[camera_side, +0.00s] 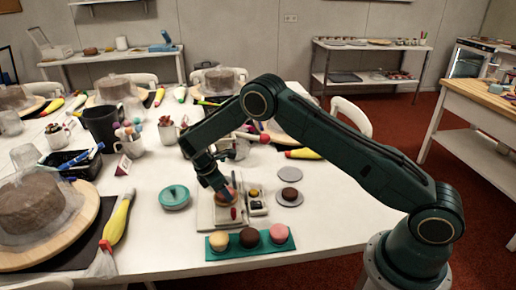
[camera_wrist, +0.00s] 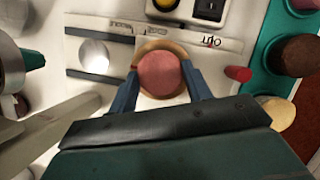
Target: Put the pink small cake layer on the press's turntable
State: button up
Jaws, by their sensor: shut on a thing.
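My gripper (camera_wrist: 160,80) is shut on a round pink cake layer (camera_wrist: 158,73), one finger on each side of it. A tan ring shows around the pink top; I cannot tell whether it is part of the layer or lies beneath it. In the side view my gripper (camera_side: 226,190) is low over the white press base (camera_side: 206,217). I cannot tell whether the layer touches the base. A pale round disc (camera_wrist: 94,57) shows on the base, left of the layer in the wrist view. A red knob (camera_wrist: 238,73) is to its right.
A teal tray (camera_side: 250,251) in front holds cream (camera_side: 218,240), brown (camera_side: 249,238) and pink (camera_side: 279,233) cakes. A control box (camera_side: 257,207) is beside the press. A brown cake (camera_side: 290,193) sits on a grey disc to the right. A teal lidded pot (camera_side: 174,196) stands left.

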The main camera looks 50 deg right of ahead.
jog(key=shift+s+a+f, duration=0.15)
jog(key=shift+s+f, duration=0.1)
jog(key=shift+f, duration=0.6)
jog(key=o, duration=1.1)
jog(key=shift+c, duration=0.2)
jog(key=shift+a+r, duration=0.1)
jog(key=d+v, duration=0.1)
jog(key=v, duration=1.4)
jog(key=shift+w+r, duration=0.2)
jog(key=shift+w, duration=0.15)
jog(key=shift+a, duration=0.1)
